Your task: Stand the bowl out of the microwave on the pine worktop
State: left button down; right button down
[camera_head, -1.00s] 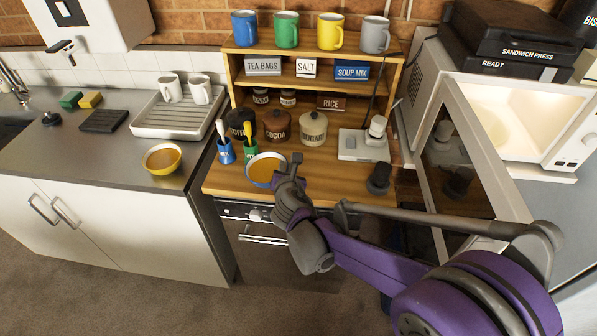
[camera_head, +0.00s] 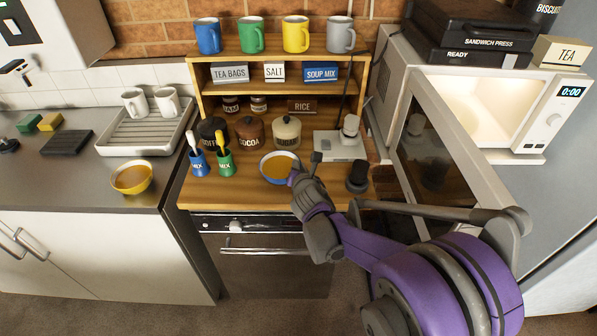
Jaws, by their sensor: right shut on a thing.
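A bowl (camera_head: 264,168) with a blue outside, pale rim and orange-brown contents is at the pine worktop (camera_head: 240,194), in front of the canisters. My right gripper (camera_head: 297,174) is shut on its right rim, and the bowl looks level. I cannot tell whether its base touches the wood or hangs just above it. The microwave (camera_head: 549,120) at the right has its door (camera_head: 459,150) open, and its lit inside looks empty. My left gripper is not in view.
A blue utensil cup (camera_head: 199,163) and a green one (camera_head: 225,164) stand left of the bowl. A dark object (camera_head: 357,178) and a grey scale-like device (camera_head: 341,145) stand right. A yellow bowl (camera_head: 131,190) stands on the steel counter (camera_head: 85,185).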

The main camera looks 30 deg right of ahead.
jog(key=shift+f, duration=0.85)
jog(key=shift+f, duration=0.15)
jog(key=c, duration=0.9)
grip_release()
